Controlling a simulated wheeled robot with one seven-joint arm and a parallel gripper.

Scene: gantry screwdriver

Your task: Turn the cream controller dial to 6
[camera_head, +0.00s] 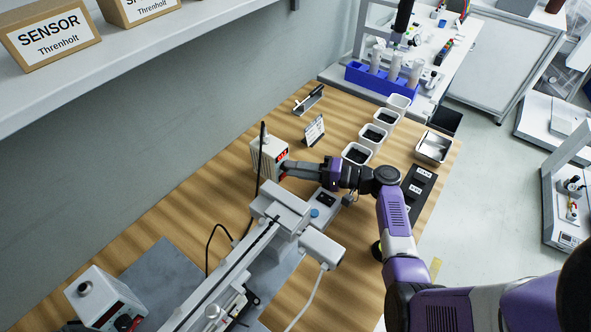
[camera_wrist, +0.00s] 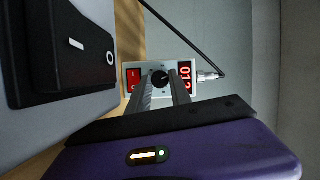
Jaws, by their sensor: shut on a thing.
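The cream controller (camera_head: 268,156) stands on the wooden bench near the wall, with a red lit display on its front. In the wrist view the controller (camera_wrist: 150,67) shows its front panel sideways: a red switch (camera_wrist: 134,79), a black dial (camera_wrist: 160,77) in the middle and the red display (camera_wrist: 187,75). The display digits are turned and partly covered, so I cannot read them surely. My gripper (camera_wrist: 162,84) is shut on the dial, one finger on each side. In the head view my gripper (camera_head: 288,168) reaches the controller's front and hides the dial.
A gantry rail (camera_head: 235,275) with a grey block stands in front of the controller. White bins (camera_head: 357,153) and a small sign (camera_head: 314,130) are at the right. Another white box with knobs (camera_head: 106,300) is at lower left. A black cable (camera_wrist: 185,40) leaves the controller.

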